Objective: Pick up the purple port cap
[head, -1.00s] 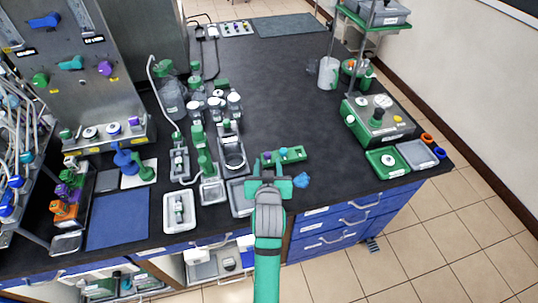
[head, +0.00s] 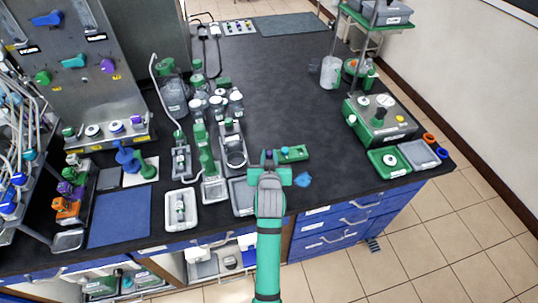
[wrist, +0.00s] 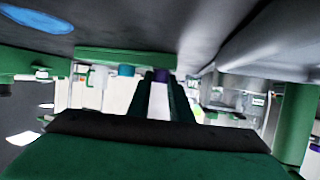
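The purple port cap (head: 268,154) sits at the left end of a small green holder (head: 295,154) on the dark bench, partly hidden by my gripper in the head view. A teal cap (head: 284,149) stands beside it. In the wrist view the purple cap (wrist: 161,73) shows at the far end of the gap between my dark green fingers, with the teal cap (wrist: 126,70) to its left. My gripper (head: 269,163) is open, right at the near side of the purple cap. A light strip shows between the fingers; whether they touch the cap cannot be told.
A grey tray (head: 242,197) and bottles (head: 217,104) stand to the left. A green-and-grey device (head: 380,120) stands at the right. The bench beyond the holder (head: 290,80) is clear.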

